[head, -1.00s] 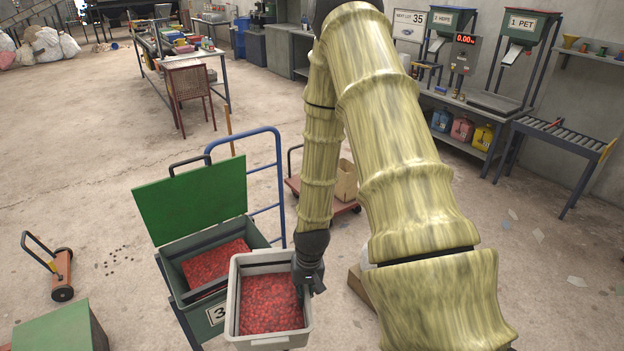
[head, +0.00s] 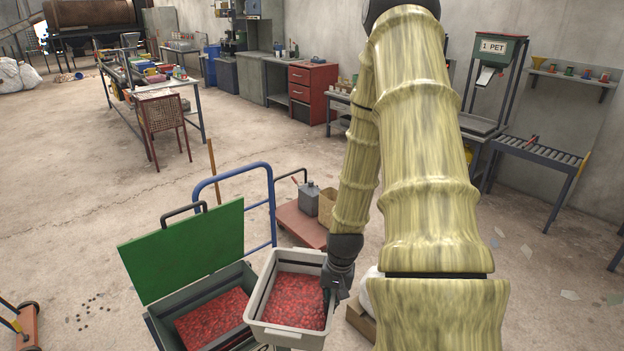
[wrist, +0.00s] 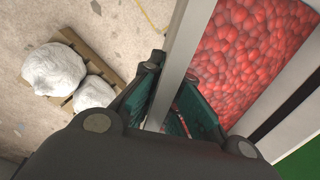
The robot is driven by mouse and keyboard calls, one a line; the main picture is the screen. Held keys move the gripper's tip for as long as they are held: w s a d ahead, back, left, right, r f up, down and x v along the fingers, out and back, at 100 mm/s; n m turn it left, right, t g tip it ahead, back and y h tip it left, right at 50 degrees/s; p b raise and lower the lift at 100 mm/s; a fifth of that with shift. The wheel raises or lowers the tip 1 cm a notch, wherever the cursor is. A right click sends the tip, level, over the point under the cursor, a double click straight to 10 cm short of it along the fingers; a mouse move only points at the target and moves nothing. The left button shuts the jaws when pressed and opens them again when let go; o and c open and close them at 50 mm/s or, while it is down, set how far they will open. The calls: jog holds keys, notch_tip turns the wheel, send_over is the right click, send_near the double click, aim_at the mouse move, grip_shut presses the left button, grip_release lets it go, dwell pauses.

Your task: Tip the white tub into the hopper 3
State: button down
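The white tub (head: 262,330), full of red pellets, is level in the head view, at the right edge of hopper 3 (head: 158,325). The hopper is a dark green bin with red pellets inside and its green lid (head: 185,250) swung open. My gripper (head: 342,290) is at the tub's right side. In the wrist view my gripper (wrist: 165,100) has its teal finger pads on either side of the tub's rim (wrist: 185,50), closed on it. Red pellets show inside the tub.
A red trolley (head: 300,222) with a grey can (head: 308,198) is behind the tub. White sacks on a pallet (wrist: 75,55) lie beside the tub. Open floor spreads to the left.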

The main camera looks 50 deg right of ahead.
aim_at(262, 280)
jog(key=shift+w+r, duration=0.1)
jog(key=shift+w, duration=0.05)
